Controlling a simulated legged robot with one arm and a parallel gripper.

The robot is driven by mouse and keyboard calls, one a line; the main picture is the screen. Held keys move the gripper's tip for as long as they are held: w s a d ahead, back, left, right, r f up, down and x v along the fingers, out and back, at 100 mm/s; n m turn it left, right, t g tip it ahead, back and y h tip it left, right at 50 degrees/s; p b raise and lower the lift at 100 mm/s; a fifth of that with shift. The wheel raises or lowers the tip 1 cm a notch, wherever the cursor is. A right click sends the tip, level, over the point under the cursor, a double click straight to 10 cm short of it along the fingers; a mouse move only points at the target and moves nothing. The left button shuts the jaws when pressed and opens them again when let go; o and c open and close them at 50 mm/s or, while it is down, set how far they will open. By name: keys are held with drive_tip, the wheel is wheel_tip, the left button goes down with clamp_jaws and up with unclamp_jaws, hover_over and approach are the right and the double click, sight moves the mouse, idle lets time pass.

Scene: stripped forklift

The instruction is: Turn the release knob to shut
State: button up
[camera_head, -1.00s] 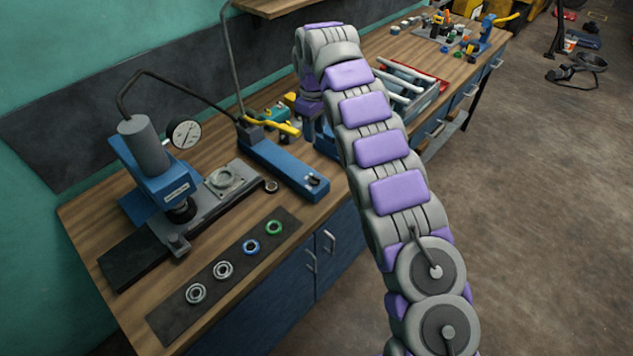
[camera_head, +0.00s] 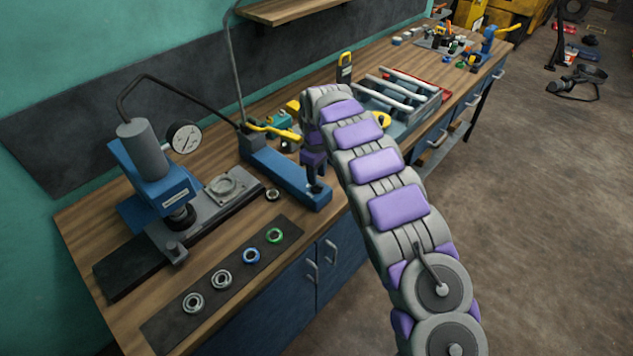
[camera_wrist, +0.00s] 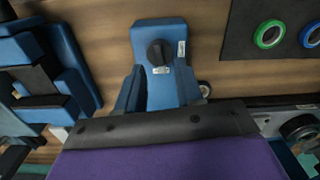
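The release knob (camera_wrist: 160,52) is a small black knob on the front end of the blue hand pump (camera_wrist: 174,92). Its raised grip runs roughly up and down in the wrist view. Small white labels sit to its right and below it, too small to read. In the head view the blue pump (camera_head: 283,178) lies on the bench and my gripper (camera_head: 315,184) is over its front end, largely hiding the knob.
A blue press (camera_head: 160,180) with a gauge (camera_head: 184,138) stands to the left. A dark mat (camera_head: 208,318) with several rings lies in front. A toolbox (camera_head: 410,118) stands to the right.

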sight(317, 187)
drive_tip(key=shift+f, duration=1.55)
clamp_jaws()
